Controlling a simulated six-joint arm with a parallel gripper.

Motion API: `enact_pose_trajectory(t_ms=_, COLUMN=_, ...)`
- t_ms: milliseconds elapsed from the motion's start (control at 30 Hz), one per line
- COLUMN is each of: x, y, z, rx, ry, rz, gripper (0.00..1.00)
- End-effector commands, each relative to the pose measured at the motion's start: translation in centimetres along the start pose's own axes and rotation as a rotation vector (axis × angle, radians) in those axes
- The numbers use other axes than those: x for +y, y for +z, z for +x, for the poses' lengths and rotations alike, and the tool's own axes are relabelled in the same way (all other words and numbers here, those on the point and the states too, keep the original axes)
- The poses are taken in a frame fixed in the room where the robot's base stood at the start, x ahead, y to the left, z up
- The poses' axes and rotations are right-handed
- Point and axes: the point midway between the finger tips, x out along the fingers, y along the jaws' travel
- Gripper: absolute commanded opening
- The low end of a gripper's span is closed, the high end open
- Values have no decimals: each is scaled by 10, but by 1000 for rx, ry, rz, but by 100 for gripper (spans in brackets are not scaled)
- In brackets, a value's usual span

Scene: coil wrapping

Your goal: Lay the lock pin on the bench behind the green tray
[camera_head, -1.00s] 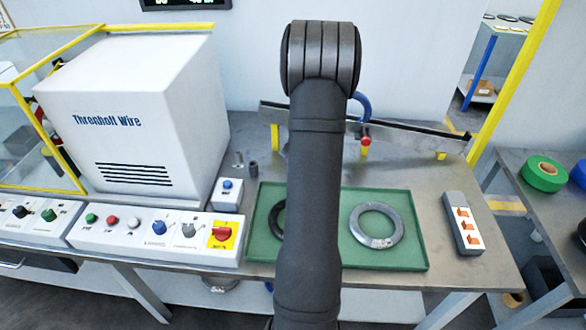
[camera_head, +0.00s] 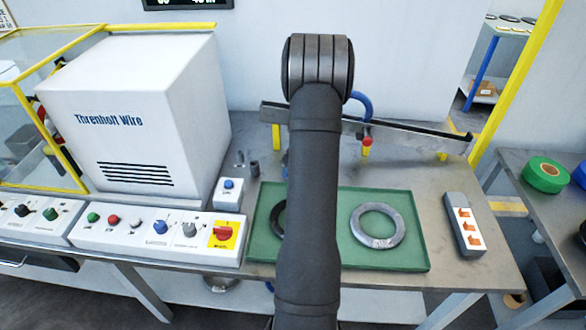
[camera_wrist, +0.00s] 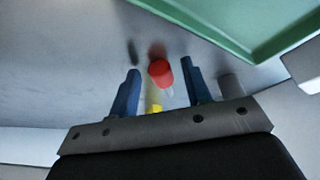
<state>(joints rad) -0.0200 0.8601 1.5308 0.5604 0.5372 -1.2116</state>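The lock pin, as far as I can tell, is the small red-headed piece (camera_wrist: 161,74) with a pale shaft in the wrist view. It is between the two blue fingers of my gripper (camera_wrist: 160,72), with a gap on each side. My gripper is open. The red head is close to the grey bench top (camera_wrist: 75,50), with a red reflection beside it; I cannot tell if it touches. The green tray (camera_head: 400,262) lies on the bench, and its corner shows in the wrist view (camera_wrist: 250,52). In the head view my arm hides the pin and most of the gripper.
A metal rail (camera_head: 420,134) on yellow legs with a red knob (camera_head: 366,141) runs behind the tray. The tray holds a grey ring (camera_head: 377,240) and a partly hidden dark ring.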

Motion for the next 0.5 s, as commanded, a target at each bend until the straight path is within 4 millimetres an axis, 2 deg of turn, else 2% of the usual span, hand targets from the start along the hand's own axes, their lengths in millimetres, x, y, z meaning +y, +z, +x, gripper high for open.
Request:
enact_pose_trajectory(t_ms=333, x=0, y=-2, z=-4, rx=1, ry=0, rz=0, gripper=44)
enact_pose_trajectory(t_ms=500, x=1, y=-2, z=-26, rx=2, ry=2, rz=0, gripper=44)
